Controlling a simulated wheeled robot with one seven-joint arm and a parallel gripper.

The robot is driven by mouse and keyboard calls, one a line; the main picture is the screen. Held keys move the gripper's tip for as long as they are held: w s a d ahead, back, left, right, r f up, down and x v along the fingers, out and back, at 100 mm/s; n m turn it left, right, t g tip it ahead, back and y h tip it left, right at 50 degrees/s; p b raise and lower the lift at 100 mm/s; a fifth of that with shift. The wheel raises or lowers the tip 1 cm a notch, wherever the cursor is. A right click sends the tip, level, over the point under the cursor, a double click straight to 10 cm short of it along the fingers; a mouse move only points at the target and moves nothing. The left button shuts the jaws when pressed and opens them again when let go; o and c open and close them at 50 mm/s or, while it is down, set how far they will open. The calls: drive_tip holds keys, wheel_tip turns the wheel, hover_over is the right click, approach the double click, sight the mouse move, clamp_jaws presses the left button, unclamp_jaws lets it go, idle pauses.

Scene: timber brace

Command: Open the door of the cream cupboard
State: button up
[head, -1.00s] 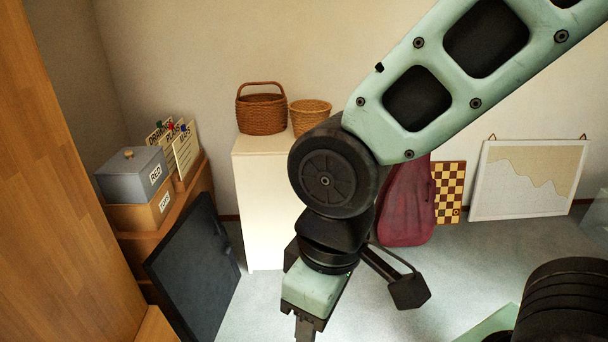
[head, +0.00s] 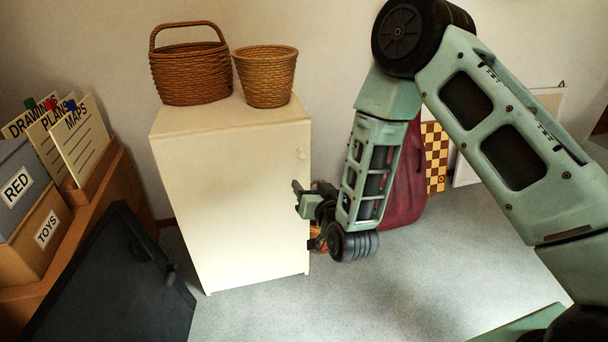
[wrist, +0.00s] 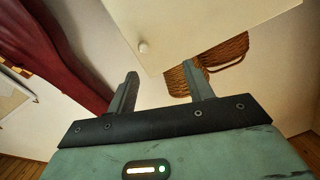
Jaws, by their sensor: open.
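The cream cupboard (head: 225,125) stands against the back wall in the head view. Its door (head: 235,205) looks shut, with a small round knob (head: 302,155) near the upper right edge. My gripper (head: 304,215) is at the door's right edge, below the knob, open and apart from it. In the wrist view the door (wrist: 205,30) fills the top, tilted, and the knob (wrist: 144,46) shows beyond my open, empty gripper (wrist: 160,70). I cannot tell the exact gap between fingers and door.
Two wicker baskets (head: 190,75) (head: 266,78) stand on the cupboard. A dark panel (head: 110,285) leans at the left near a wooden unit with boxes. A dark red bag (head: 405,180) and a chequered board (head: 434,158) are behind my arm.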

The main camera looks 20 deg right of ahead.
sight(303, 157)
drive_tip(key=shift+m+t+h, duration=0.5)
drive_tip(key=shift+t+h, duration=0.2)
drive_tip(key=shift+t, duration=0.2)
drive_tip(key=w+d+f, duration=0.1)
drive_tip(key=w, duration=0.4)
drive_tip(key=w+d+b, duration=0.1)
drive_tip(key=w, duration=0.5)
drive_tip(key=w+d+f+b, duration=0.1)
drive_tip(key=w, duration=0.5)
drive_tip(key=shift+f, duration=0.3)
clamp_jaws()
